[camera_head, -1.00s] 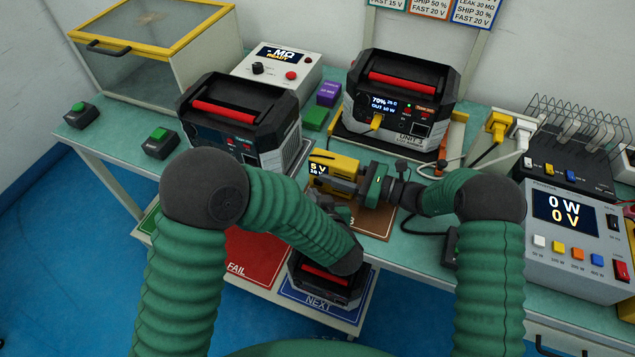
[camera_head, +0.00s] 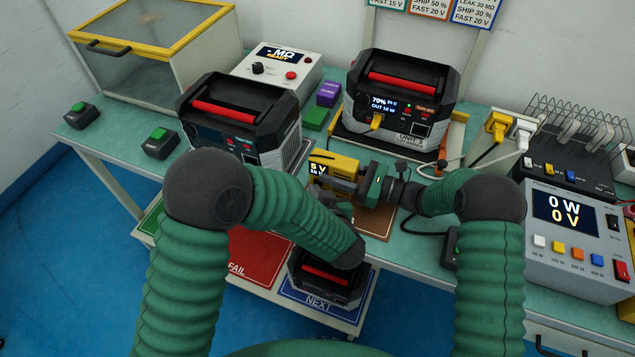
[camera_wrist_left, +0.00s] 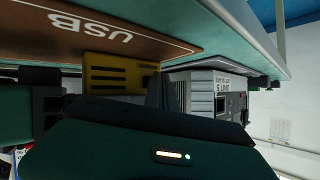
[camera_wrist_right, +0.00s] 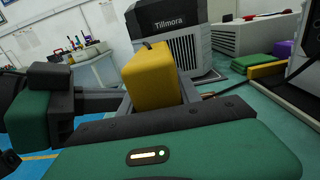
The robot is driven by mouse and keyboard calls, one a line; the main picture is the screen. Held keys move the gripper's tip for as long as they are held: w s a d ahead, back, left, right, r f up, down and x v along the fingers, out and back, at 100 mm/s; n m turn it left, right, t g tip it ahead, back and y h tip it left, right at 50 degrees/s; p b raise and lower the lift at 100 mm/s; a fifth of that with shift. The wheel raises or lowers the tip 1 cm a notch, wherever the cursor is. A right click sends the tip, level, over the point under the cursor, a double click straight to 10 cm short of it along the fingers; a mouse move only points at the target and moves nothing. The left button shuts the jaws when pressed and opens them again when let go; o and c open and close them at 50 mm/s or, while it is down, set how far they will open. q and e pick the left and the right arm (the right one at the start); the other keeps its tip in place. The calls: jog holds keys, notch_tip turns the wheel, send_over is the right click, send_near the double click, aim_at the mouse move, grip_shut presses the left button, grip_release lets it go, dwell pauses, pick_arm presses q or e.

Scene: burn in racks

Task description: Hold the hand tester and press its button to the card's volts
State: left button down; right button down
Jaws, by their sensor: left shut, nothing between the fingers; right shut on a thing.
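The yellow hand tester (camera_head: 342,163) has a small dark screen (camera_head: 318,170) reading 5 V on top and a smaller, unclear line below. My right gripper (camera_head: 345,185) is shut on the tester and holds it above the brown USB mat (camera_head: 375,222). The tester also shows between the fingers in the right wrist view (camera_wrist_right: 151,78). My left gripper (camera_head: 328,198) is shut and empty, just below the tester's screen end and partly hidden by its arm. The left wrist view shows the tester's slotted yellow side (camera_wrist_left: 118,78); contact with the button cannot be told. Cards (camera_head: 430,8) hang on the wall.
A power unit (camera_head: 398,100) with a yellow plug in it stands behind the tester; another unit (camera_head: 240,120) stands left. A load box (camera_head: 570,235) reading 0 W, 0 V is at right. Red FAIL and blue NEXT mats lie on the lower shelf, with a unit (camera_head: 325,285) on NEXT.

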pick_arm(q)
jog(key=shift+w+d, duration=0.1)
jog(key=shift+w, duration=0.15)
dwell(0.3)
jog(key=shift+s, duration=0.15)
jog(key=shift+s+a, duration=0.3)
jog(key=shift+s, duration=0.35)
jog(key=shift+s+a, duration=0.25)
jog(key=shift+s, duration=0.55)
jog(key=shift+s+a, duration=0.25)
jog(key=shift+s, duration=0.55)
jog(key=shift+s+a, duration=0.25)
jog(key=shift+s, duration=0.55)
dwell(1.8)
